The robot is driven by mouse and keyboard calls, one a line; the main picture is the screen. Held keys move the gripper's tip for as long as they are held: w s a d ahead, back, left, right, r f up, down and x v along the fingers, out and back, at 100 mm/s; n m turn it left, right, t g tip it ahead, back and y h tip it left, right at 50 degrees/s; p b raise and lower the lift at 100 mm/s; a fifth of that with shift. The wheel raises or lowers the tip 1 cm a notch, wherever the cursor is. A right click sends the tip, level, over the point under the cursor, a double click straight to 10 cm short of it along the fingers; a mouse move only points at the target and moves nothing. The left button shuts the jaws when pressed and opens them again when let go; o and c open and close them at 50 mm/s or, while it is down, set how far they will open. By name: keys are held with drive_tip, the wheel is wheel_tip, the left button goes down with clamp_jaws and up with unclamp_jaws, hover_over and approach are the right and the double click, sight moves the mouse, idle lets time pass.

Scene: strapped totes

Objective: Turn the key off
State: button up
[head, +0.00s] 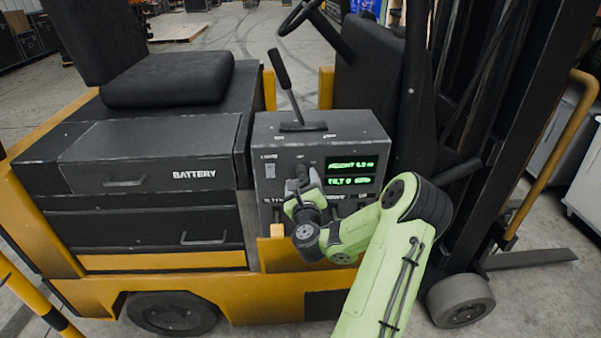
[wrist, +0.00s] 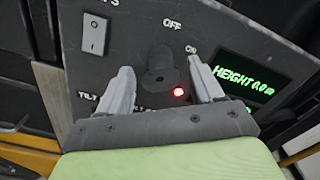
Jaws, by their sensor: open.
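A dark key switch (wrist: 160,68) sits on the grey control panel (wrist: 130,28), with "OFF" printed above it and "ON" to its upper right. In the wrist view my gripper (wrist: 161,70) is open, with one pale finger on each side of the key and gaps between. Which label the key points to is hard to tell, dark on dark. A red light (wrist: 179,92) glows just below right of the key. In the head view my gripper (head: 304,178) is at the panel front and hides the key.
Green lit displays (head: 350,174) show height and tilt right of my gripper. A black lever (head: 287,88) rises from the panel top. The battery box (head: 160,150) stands left; the dark mast (head: 500,110) stands right.

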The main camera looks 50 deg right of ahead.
drive_tip(key=shift+a+r, duration=0.1)
drive_tip(key=shift+r, duration=0.1)
drive_tip(key=shift+c, duration=0.6)
drive_tip(key=c, duration=0.9)
drive_tip(key=shift+c, duration=0.2)
drive_tip(key=shift+n, duration=0.4)
drive_tip(key=n, duration=0.5)
drive_tip(key=n+b, duration=0.1)
drive_tip(key=n, duration=0.5)
drive_tip(key=shift+f, duration=0.1)
drive_tip(key=shift+n, duration=0.3)
